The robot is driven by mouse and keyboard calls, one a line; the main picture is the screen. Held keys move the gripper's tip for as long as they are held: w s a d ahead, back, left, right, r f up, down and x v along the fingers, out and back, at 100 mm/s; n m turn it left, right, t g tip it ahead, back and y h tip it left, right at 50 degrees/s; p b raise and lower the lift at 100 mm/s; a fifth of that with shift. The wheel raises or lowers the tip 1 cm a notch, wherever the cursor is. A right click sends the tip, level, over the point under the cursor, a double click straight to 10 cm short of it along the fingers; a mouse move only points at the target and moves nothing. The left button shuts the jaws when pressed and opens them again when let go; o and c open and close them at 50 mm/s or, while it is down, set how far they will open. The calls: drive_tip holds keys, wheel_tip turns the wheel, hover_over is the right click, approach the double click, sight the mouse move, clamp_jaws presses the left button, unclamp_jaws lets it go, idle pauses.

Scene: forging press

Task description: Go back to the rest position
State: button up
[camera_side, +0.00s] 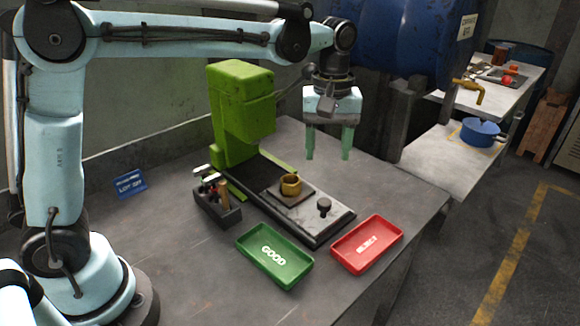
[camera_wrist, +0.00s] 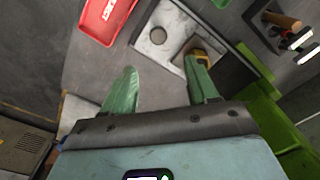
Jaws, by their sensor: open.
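My gripper (camera_side: 328,157) has two green fingers and hangs pointing down above the right part of the table, behind the press base. Its fingers are apart with nothing between them. In the wrist view the open gripper (camera_wrist: 160,88) also shows its fingers spread over bare table. A brass ring-shaped part (camera_side: 291,185) sits on a square plate on the press base (camera_side: 318,221), apart from the fingers. In the wrist view one finger partly hides the brass part (camera_wrist: 201,57).
The green press (camera_side: 240,112) stands left of my gripper. A green GOOD tray (camera_side: 255,246) and a red tray (camera_side: 352,262) lie in front, both empty. A dark tool holder (camera_side: 217,211) stands left of the base. A blue tank (camera_side: 415,40) is behind right.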

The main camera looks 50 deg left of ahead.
drive_tip(key=s+a+f+m+t, duration=0.1)
drive_tip(key=s+a+m+t, duration=0.2)
drive_tip(key=s, duration=0.4)
drive_tip(key=s+a+f+m+t, duration=0.2)
drive_tip(key=s+a+m+t, duration=0.2)
drive_tip(key=s+a+m, duration=0.1)
drive_tip(key=shift+s+f+m, duration=0.15)
drive_tip(key=shift+s+m, duration=0.35)
drive_tip(key=shift+s, duration=0.55)
